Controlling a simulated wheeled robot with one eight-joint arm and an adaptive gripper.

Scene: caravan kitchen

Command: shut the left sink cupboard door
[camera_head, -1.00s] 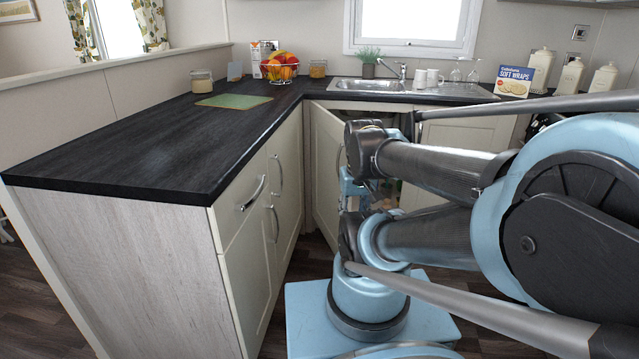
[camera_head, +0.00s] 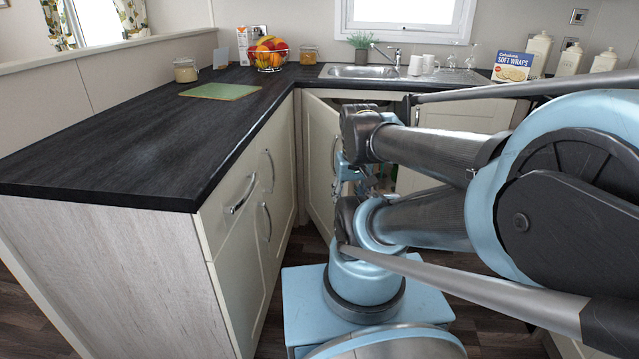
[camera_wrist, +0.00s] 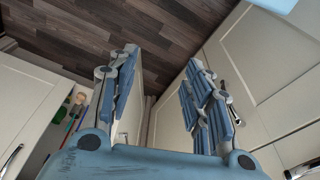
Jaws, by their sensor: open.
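The left sink cupboard door (camera_head: 321,160) is a cream panel standing open under the sink (camera_head: 362,71), left of my arm in the head view. Its right part is hidden by my arm. My gripper (camera_wrist: 160,60) is open, with its two fingers spread in the wrist view. A cream panel that looks like this door (camera_wrist: 137,112) shows between the fingers, with a small handle low on it. I cannot tell whether a finger touches it. In the head view my gripper is mostly hidden behind my arm links.
The cabinet with bar handles (camera_head: 242,195) stands left of my arm under the dark worktop (camera_head: 120,140). Its handles jut out. In the wrist view, the cupboard interior (camera_wrist: 75,105) with coloured items shows at left, beside another cream door (camera_wrist: 28,100). Wood floor (camera_wrist: 90,35) lies clear beyond.

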